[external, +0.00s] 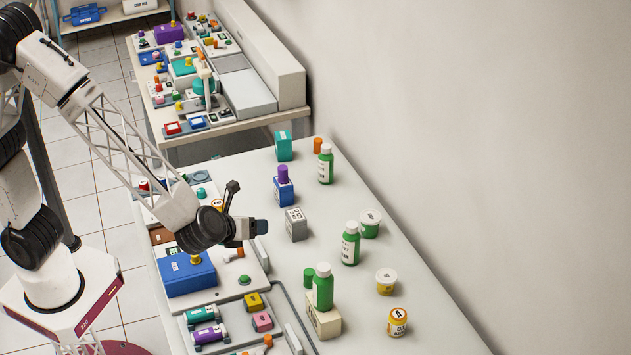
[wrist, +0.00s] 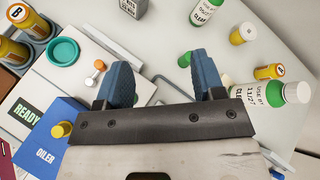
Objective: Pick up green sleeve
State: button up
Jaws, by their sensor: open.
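In the wrist view the green sleeve (wrist: 184,60) is partly hidden behind the right finger. My gripper (external: 262,227) is over the table, to the upper left of the sleeve in the external view, and apart from it. In the wrist view my gripper (wrist: 161,72) has its two blue fingers spread wide with nothing between them.
Another green bottle (external: 350,244) and a grey block (external: 296,224) are behind. A blue box (external: 186,274) is left. Bare table lies between the grey block and the sleeve.

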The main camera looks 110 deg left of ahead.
aim_at(305, 275)
jog(key=w+a+f+m+t, duration=0.2)
jog(key=w+f+m+t, duration=0.1)
jog(key=w+f+m, duration=0.4)
jog(key=w+f, duration=0.2)
jog(key=w, duration=0.1)
jog(key=shift+w+a+f+m+y, duration=0.3)
jog(key=shift+a+f, duration=0.1)
jog(key=shift+f, duration=0.1)
jog(key=shift+f, duration=3.45)
jog(key=shift+a, duration=0.15)
jog(key=shift+x, duration=2.35)
jog(key=shift+w, duration=0.1)
jog(key=c, duration=1)
